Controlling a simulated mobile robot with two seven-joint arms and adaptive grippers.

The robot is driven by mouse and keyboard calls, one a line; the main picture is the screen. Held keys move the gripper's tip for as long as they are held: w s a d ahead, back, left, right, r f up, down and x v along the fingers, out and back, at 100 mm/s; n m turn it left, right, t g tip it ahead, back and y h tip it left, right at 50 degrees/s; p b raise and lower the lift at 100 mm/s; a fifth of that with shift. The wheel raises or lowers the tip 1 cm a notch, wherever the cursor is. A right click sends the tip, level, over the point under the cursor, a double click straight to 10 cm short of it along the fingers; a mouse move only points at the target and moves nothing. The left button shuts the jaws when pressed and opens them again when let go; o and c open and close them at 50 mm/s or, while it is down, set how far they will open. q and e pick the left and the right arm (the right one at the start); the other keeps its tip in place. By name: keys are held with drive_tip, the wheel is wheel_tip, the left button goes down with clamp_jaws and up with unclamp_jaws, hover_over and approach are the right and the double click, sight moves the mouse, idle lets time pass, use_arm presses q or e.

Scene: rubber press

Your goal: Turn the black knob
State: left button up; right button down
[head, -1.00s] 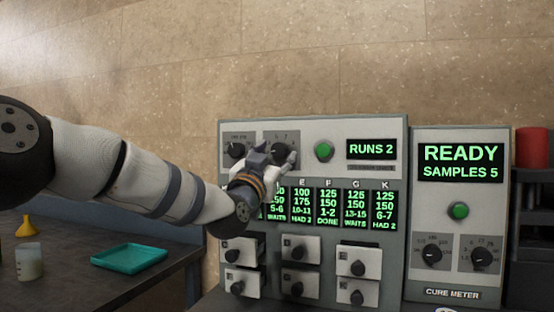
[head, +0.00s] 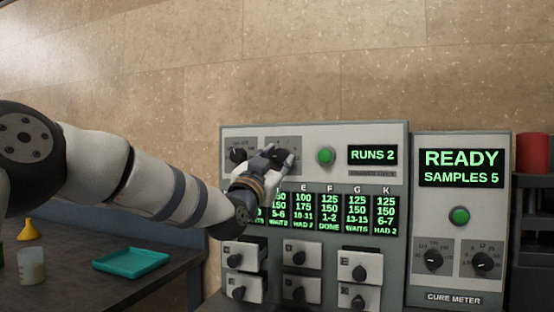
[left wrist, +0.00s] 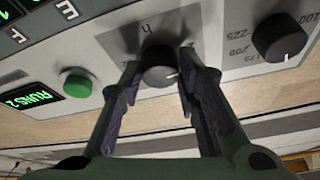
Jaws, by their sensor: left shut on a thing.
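The black knob (left wrist: 160,68) sits on a grey plate of the press panel, in the upper middle of the left wrist view. It is round, with a white pointer line on its edge. My left gripper (left wrist: 158,85) has one finger on each side of it and is shut on it. In the head view my left gripper (head: 279,155) comes from the left to the panel's upper knobs and mostly hides this knob. A second black knob (left wrist: 278,38) stands beside it on its own plate; it also shows in the head view (head: 238,156). My right gripper is not in view.
A green button (head: 326,156) and a "RUNS 2" display (head: 372,155) are right of the gripper. Below are lit columns and several small drawers with knobs (head: 295,257). A cure meter (head: 460,215) stands at right. A teal tray (head: 131,262) lies on the left table.

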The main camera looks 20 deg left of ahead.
use_arm(q)
drive_tip(key=m+h, duration=0.1)
drive_tip(key=m+p, duration=0.1)
drive_tip(key=m, duration=0.1)
drive_tip(key=shift+s+a+r+m+h, duration=0.1)
drive_tip(key=shift+s+r+m+h, duration=0.05)
drive_tip(key=shift+r+m+h, duration=0.2)
drive_tip(key=m+g+h, duration=0.1)
drive_tip(key=m, duration=0.1)
drive_tip(key=m+h, duration=0.1)
drive_tip(key=m, duration=0.2)
drive_tip(key=shift+a+f+g+p, duration=0.1)
drive_tip(key=shift+a+g+p, duration=0.05)
drive_tip(key=shift+g+p, duration=0.25)
drive_tip(key=m+g+h, duration=0.1)
drive_tip(key=m, duration=0.3)
drive_tip(key=shift+a, duration=0.1)
drive_tip(key=shift+r+m+g+h, duration=0.15)
drive_tip(key=shift+m+g, duration=0.45)
drive_tip(key=shift+m, duration=0.8)
drive_tip(key=shift+r+m+g+h, duration=0.1)
drive_tip(key=shift+m+g, duration=0.5)
drive_tip(key=shift+m, duration=0.75)
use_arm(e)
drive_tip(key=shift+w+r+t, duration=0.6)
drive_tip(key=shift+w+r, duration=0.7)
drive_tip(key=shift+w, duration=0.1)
use_arm(q)
drive_tip(key=shift+a, duration=0.1)
